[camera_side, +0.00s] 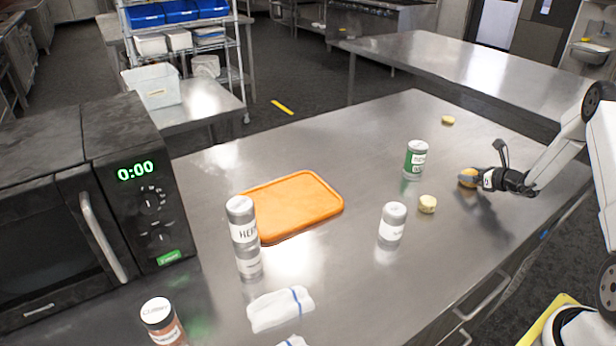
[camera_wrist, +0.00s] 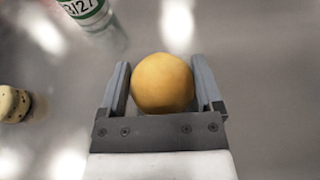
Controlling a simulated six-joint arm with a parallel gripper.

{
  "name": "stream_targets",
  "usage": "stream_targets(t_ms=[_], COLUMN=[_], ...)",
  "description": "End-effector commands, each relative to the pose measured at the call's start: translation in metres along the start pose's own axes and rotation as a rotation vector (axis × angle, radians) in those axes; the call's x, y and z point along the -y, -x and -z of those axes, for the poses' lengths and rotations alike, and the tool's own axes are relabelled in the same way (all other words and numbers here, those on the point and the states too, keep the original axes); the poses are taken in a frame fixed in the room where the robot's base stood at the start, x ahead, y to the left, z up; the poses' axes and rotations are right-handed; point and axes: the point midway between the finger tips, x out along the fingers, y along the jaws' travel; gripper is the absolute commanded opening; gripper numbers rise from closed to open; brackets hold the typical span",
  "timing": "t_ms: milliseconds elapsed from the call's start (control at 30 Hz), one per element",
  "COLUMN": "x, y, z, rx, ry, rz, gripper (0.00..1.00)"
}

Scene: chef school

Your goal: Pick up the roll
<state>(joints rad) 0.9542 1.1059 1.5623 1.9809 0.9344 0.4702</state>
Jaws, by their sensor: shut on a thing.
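The roll (camera_wrist: 162,83) is a round, golden-orange piece between the two fingers of my gripper (camera_wrist: 164,88) in the wrist view. The gripper is shut on it, with a finger on each side. In the side view, the roll (camera_side: 467,177) shows at the tip of my gripper (camera_side: 478,178), at the right part of the steel table (camera_side: 340,170). I cannot tell whether the roll touches the table.
A green-labelled can (camera_side: 415,160) and a pale yellow piece (camera_side: 427,204) stand near the gripper. Another pale piece (camera_side: 448,120) lies farther back. A white-capped shaker (camera_side: 392,223), an orange board (camera_side: 296,204) and a microwave (camera_side: 90,190) are to the left.

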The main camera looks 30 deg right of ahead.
Motion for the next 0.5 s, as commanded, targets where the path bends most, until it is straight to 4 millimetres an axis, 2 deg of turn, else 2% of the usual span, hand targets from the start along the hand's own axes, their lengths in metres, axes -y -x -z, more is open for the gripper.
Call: stream_targets(t_ms=[267,500], x=[0.001,-0.011], y=[0.009,0.035], z=[-0.024,-0.041], rx=[0.003,0.001], ry=[0.003,0.002], rz=[0.001,0.002], gripper=[0.26,0.26])
